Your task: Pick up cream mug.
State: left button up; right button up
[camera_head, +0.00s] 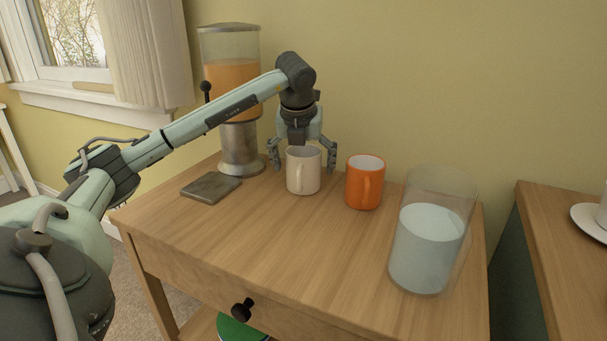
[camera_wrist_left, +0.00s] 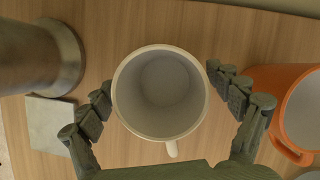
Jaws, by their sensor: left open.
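The cream mug (camera_head: 303,172) stands upright on the wooden table (camera_head: 270,235), its handle toward me. The left wrist view looks straight down into the empty cream mug (camera_wrist_left: 160,95). In the left wrist view the fingers of my left gripper (camera_wrist_left: 160,102) stand on both sides of the mug, with a small gap at each side. My right gripper is in neither view.
An orange mug (camera_head: 364,184) stands close on the right, near the right finger. A juice dispenser (camera_head: 231,75) and a dark square coaster (camera_head: 211,188) are on the left. A clear container of pale liquid (camera_head: 428,245) stands front right. The table's front middle is clear.

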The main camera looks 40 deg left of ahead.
pick_arm(q)
jog(key=shift+w+a+f, duration=0.1)
jog(key=shift+w+f, duration=0.15)
jog(key=shift+f, duration=0.3)
jog(key=shift+r, duration=0.1)
jog(key=c, duration=1.5)
